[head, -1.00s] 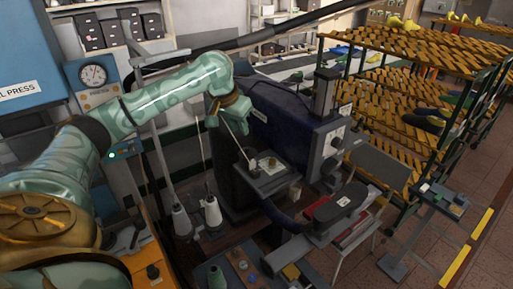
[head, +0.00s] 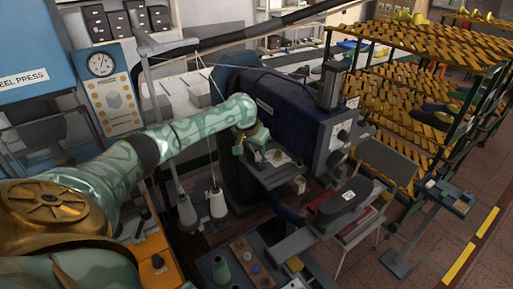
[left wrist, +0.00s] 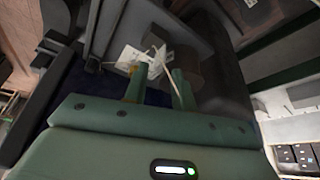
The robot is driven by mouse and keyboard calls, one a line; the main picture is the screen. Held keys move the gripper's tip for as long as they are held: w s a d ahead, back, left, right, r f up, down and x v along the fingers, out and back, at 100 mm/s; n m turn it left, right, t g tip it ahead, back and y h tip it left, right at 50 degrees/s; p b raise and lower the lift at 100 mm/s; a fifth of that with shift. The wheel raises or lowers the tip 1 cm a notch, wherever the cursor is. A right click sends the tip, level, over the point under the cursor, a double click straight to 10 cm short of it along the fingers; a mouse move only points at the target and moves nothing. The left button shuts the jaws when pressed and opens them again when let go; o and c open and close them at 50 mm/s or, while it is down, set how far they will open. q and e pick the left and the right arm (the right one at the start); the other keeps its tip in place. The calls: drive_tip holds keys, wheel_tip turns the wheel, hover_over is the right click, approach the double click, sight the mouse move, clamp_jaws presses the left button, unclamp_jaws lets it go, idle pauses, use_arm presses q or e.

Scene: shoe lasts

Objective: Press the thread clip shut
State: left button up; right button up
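My left gripper (head: 250,148) is at the near left edge of a small work plate (head: 284,171) on the dark blue machine. In the left wrist view its two green fingers (left wrist: 158,88) stand apart, with a gap between them, so it looks open. The plate's pale top (left wrist: 135,56) lies just beyond the fingertips. A small round brass-coloured part (head: 277,154) sits on the plate, close to the gripper. A pale thread or thin strip (left wrist: 172,104) runs by the right finger. I cannot make out the thread clip for certain. My right gripper is in neither view.
The dark blue machine body (head: 285,110) stands right behind the plate. A dark padded arm (head: 345,200) juts out at the right. A shoe rack (head: 415,85) stands further right.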

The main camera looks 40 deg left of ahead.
use_arm(q)
clamp_jaws()
idle(0.7)
